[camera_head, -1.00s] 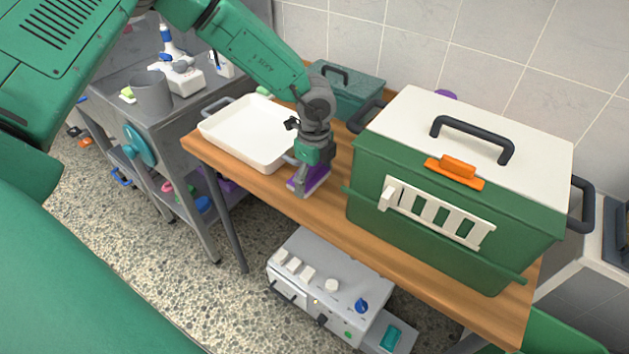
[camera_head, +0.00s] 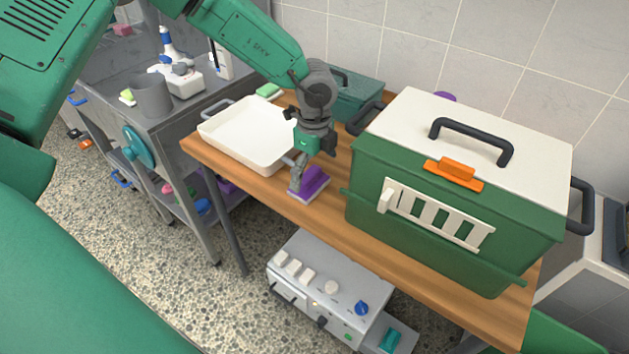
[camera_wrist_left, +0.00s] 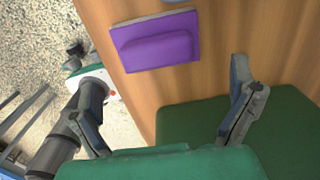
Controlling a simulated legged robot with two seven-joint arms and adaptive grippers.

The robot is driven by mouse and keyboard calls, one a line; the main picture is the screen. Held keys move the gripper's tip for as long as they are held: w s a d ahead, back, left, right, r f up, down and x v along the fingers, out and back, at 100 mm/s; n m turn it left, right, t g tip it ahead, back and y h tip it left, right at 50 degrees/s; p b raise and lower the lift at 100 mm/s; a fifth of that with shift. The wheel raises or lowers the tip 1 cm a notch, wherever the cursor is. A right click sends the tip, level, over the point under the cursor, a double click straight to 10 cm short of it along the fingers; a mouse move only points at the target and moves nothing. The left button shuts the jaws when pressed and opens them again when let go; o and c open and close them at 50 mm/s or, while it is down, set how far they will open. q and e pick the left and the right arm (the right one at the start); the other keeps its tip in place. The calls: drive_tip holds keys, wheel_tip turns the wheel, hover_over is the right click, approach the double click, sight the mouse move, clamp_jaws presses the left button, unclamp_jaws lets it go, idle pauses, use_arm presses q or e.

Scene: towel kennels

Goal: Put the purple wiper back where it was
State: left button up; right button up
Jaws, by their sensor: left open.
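The purple wiper (camera_head: 314,183), with a pale base, lies flat on the wooden table near its front edge, between the white tray (camera_head: 222,143) and the green box (camera_head: 357,210). My left gripper (camera_head: 311,168) is open and empty, just above and behind the wiper. In the left wrist view the wiper (camera_wrist_left: 157,46) lies on the wood beyond the spread fingers of the left gripper (camera_wrist_left: 165,110), apart from them. My right gripper is not in view.
The green box has a white lid (camera_head: 400,110), a black handle and an orange latch. A smaller green box (camera_head: 355,100) and a green block (camera_head: 269,91) are at the back. A grey control unit (camera_head: 325,290) stands below the table's front edge.

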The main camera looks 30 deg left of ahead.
sight(314, 185)
use_arm(q)
wheel_tip(314, 185, up, 7)
idle(0.3)
drive_tip(key=shift+s, duration=0.1)
idle(0.4)
